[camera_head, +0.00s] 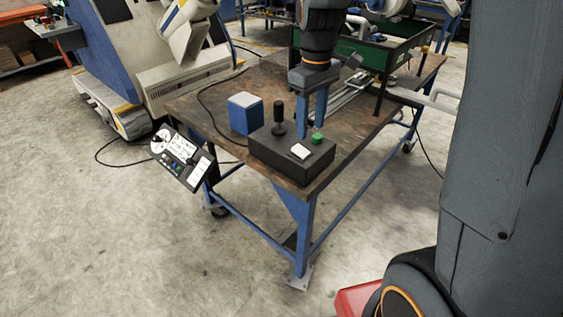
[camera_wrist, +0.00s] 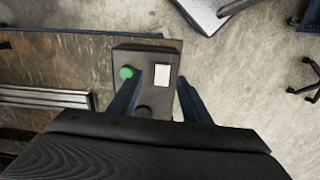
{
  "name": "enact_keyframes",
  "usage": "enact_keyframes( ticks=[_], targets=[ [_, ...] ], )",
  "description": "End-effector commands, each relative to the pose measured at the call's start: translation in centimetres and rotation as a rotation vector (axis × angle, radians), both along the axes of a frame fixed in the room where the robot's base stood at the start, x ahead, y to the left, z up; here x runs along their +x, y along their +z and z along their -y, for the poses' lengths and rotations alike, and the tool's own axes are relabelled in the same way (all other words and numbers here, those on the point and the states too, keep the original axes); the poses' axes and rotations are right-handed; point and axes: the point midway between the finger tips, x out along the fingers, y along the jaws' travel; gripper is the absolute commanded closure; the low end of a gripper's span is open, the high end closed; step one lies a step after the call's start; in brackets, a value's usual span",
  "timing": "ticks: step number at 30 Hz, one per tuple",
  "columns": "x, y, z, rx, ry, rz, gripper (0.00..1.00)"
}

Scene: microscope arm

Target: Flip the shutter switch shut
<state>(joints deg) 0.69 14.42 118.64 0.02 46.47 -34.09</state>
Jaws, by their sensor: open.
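A black control box (camera_head: 268,152) sits near the front corner of the table. It carries a white rectangular rocker (camera_head: 300,151), which looks like the shutter switch, a green round button (camera_head: 317,138) and a black joystick (camera_head: 278,112). My gripper (camera_head: 311,130) points down over the box, its two blue fingers apart with nothing between them. In the wrist view, the white switch (camera_wrist: 162,76) appears between the fingertips, with the green button (camera_wrist: 126,72) just left of the left finger. I cannot tell whether the fingers touch the box or which way the switch is tipped.
The table (camera_head: 215,100) has a worn brown top and blue legs. A blue box (camera_head: 245,113) stands left of the joystick. A tilted control panel (camera_head: 182,158) hangs at the table's left edge. A green-sided tray (camera_head: 375,55) and metal rails (camera_head: 350,88) lie behind.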

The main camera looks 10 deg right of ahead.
Motion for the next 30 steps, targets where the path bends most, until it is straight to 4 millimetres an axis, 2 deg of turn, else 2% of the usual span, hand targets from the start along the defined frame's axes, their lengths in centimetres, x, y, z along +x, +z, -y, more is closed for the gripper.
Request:
enact_keyframes(
  ticks=[2, 7, 15, 19, 24, 30],
  targets=[
    [0.9, -0.2, 0.0, -0.001, 0.031, -0.006, 0.56],
    [1.0, -1.3, -0.1, 0.000, 0.047, -0.012, 0.56],
    [0.8, -5.4, -0.2, 0.000, 0.047, -0.012, 0.56],
    [0.9, -6.8, -0.2, 0.000, 0.046, -0.011, 0.56],
    [0.9, -7.7, -0.2, 0.000, 0.046, -0.009, 0.56],
    [1.0, -7.8, -0.2, 0.000, 0.046, -0.009, 0.56]
  ],
)
